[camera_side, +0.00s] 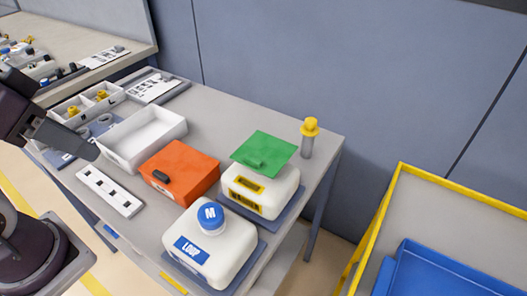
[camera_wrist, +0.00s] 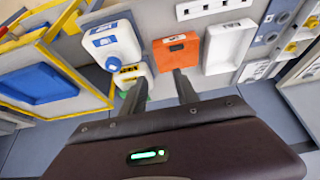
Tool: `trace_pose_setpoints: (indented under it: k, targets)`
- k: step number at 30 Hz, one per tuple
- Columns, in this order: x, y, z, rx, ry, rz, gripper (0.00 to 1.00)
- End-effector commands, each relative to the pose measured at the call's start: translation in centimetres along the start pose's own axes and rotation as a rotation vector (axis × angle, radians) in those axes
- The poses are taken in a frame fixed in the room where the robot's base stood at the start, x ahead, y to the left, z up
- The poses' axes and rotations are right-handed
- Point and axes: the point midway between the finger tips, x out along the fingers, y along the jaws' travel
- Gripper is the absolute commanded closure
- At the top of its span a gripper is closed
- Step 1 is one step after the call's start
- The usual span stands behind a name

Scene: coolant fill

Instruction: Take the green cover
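The green cover (camera_side: 264,151) is a flat square plate with a small raised handle. It lies on top of a white container with a yellow label (camera_side: 262,197), on the right part of the grey table. In the wrist view the container with the yellow label (camera_wrist: 129,72) is partly behind one finger, and the cover is mostly hidden. My gripper (camera_side: 88,150) is at the left of the side view, far from the cover. In the wrist view the two fingers of my gripper (camera_wrist: 161,82) stand apart with nothing between them.
A white container with a blue cap (camera_side: 210,243) stands in front of the yellow-labelled one. An orange box (camera_side: 180,171), an empty white tray (camera_side: 141,138) and a white slotted strip (camera_side: 109,191) lie to the left. A yellow-topped bottle (camera_side: 308,140) stands behind the cover. A yellow-framed cart (camera_side: 400,175) is at right.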

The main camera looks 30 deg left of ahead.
Motion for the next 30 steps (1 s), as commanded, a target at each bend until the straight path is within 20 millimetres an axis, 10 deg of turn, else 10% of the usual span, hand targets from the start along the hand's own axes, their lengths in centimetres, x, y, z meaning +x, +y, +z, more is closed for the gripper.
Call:
trace_pose_setpoints:
  k: [12,17,24,30]
  targets:
    - [0.0,0.0,-0.1,-0.004,-0.001,0.001,0.50]
    - [1.0,1.6,-4.1,-0.229,-0.100,0.056,0.50]
    - [10.1,7.2,-14.0,-0.923,-0.409,0.057,0.50]
    - [16.5,9.9,-16.4,-1.236,-0.539,-0.020,0.50]
